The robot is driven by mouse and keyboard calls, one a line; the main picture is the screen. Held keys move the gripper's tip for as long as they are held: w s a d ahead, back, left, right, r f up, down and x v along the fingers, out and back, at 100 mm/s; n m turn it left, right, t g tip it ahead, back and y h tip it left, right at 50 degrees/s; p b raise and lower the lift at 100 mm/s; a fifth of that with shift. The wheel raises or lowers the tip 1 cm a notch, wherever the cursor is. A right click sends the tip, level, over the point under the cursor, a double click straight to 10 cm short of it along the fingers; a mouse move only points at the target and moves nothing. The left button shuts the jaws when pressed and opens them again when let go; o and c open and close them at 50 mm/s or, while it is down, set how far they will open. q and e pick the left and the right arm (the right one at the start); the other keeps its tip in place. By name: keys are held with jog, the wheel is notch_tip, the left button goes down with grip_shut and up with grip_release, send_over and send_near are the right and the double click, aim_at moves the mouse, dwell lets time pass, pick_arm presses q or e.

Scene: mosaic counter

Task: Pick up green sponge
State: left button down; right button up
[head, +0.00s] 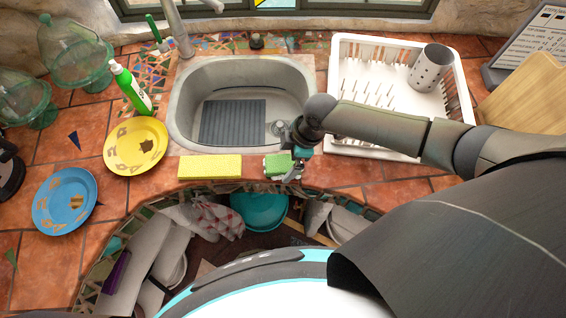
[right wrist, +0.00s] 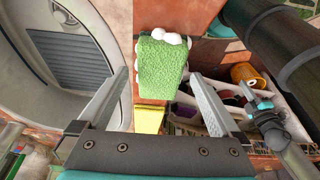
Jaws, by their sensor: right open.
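The green sponge (head: 277,167) lies on the counter's front edge, just below the sink, with white foam on it. In the right wrist view the sponge (right wrist: 162,66) shows between the two fingers, foam along its upper end. My right gripper (head: 292,168) is open over the sponge; in the right wrist view its fingertips (right wrist: 159,77) appear on either side of it, apart from its sides. How far the fingertips are above the counter is hard to tell.
A yellow sponge (head: 209,167) lies left of the green one. The sink (head: 181,115) is just behind. A white dish rack (head: 343,45) stands behind my right arm. Yellow (head: 150,129) and blue (head: 49,222) plates lie left, near a green soap bottle (head: 131,88). An open shelf with dishes is below.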

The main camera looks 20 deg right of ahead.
aim_at(285, 163)
pick_arm(q)
jog(key=shift+s+f, duration=0.15)
jog(key=shift+s, duration=0.2)
pick_arm(e)
jog(key=shift+x, duration=0.85)
jog(key=c, duration=1.3)
jog(key=shift+r, duration=0.1)
jog(key=shift+c, duration=0.2)
